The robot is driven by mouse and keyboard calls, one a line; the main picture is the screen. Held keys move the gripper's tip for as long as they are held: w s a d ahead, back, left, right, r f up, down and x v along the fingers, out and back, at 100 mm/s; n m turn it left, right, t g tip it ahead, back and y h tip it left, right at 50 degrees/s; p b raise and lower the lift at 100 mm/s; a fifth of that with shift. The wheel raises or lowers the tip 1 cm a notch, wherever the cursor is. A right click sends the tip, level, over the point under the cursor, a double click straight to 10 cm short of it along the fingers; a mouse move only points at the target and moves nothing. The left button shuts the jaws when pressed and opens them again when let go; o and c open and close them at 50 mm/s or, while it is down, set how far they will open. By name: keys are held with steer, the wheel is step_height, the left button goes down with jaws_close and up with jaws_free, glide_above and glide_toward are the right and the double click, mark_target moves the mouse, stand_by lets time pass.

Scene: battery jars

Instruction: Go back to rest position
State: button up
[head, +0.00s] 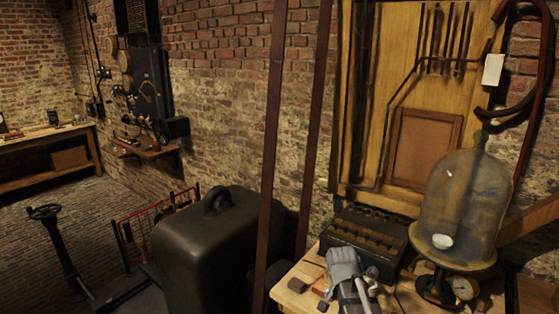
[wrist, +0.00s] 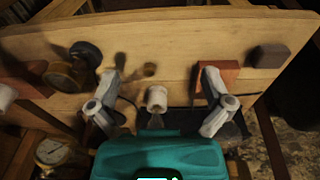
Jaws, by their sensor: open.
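My gripper (wrist: 161,82) is open in the wrist view, with its two grey fingers spread wide apart over the wooden table (wrist: 190,35). A small pale cylinder (wrist: 157,98) shows between the fingers, and neither finger touches it. In the head view, grey parts of my gripper show low at the table's front, beside a dark box with a row of cells (head: 365,239). The fingertips are hard to make out there.
A glass bell jar (head: 466,200) stands on the right, with a round gauge (head: 464,288) below it. Small blocks (head: 297,285) lie at the table's left. A large dark case (head: 205,250) and upright brown posts (head: 270,150) stand left of the table.

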steer(key=s+f+n+b, duration=0.1)
steer(key=s+f+n, duration=0.1)
steer(key=s+n, duration=0.5)
steer(key=shift+s+a+n+g+y+b, duration=0.3)
steer(key=shift+s+y, duration=0.1)
steer(key=shift+s, duration=0.3)
steer(key=shift+d, duration=0.1)
